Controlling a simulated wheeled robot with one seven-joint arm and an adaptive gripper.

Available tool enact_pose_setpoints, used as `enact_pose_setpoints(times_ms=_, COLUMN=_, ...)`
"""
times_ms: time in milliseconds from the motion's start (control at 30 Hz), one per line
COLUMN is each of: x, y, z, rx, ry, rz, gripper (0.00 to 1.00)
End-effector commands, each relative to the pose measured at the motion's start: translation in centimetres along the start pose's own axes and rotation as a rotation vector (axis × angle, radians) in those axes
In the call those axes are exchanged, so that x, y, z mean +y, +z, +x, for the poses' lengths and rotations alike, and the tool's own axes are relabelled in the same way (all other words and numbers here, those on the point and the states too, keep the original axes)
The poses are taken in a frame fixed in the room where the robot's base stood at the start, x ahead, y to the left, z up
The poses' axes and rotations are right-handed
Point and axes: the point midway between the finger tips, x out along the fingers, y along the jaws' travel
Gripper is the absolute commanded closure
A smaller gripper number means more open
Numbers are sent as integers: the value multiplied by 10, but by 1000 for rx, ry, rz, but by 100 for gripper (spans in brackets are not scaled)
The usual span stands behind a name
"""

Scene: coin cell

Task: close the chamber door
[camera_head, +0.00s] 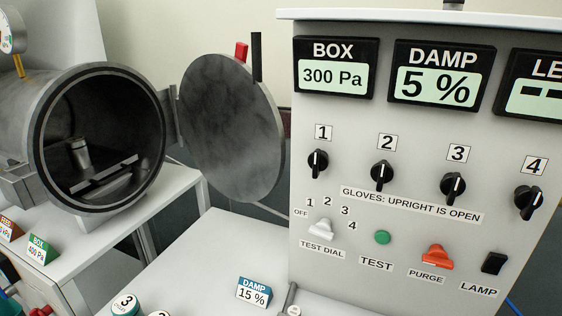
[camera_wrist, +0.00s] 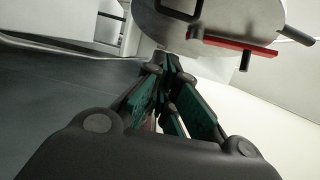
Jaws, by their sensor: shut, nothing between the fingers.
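The chamber (camera_head: 98,72) is a grey cylinder at the left of the head view, with its round mouth open. Its door (camera_head: 232,130), a round grey disc, stands swung open on a hinge at the right of the mouth. A red handle (camera_head: 241,51) and a black bar (camera_head: 256,58) stick up behind the door's top edge. In the wrist view the door (camera_wrist: 245,14) fills the top, with the red handle (camera_wrist: 238,44) across it. My gripper (camera_wrist: 170,62) is shut and empty, its fingertips near the door's edge. I cannot tell whether they touch. The head view does not show my gripper.
A metal vessel (camera_head: 80,152) stands inside the chamber on a tray. A tall control panel (camera_head: 400,140) with displays and knobs stands right of the door.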

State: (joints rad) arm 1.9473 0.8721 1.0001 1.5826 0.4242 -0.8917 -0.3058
Motion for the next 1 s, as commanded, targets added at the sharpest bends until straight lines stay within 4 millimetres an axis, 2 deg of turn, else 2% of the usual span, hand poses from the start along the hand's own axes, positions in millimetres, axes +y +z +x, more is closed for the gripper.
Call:
enact_pose_setpoints(times_ms=100, x=-10, y=2, z=3, rx=-7, ry=-22, rz=-26, gripper=100)
enact_pose_setpoints(times_ms=267, x=-13, y=3, z=19, rx=-10, ry=-24, rz=-28, gripper=100)
enact_pose_setpoints(times_ms=767, x=-15, y=3, z=101, rx=-9, ry=-22, rz=-28, gripper=100)
enact_pose_setpoints(times_ms=1000, x=-14, y=23, z=121, rx=-8, ry=-22, rz=-28, gripper=100)
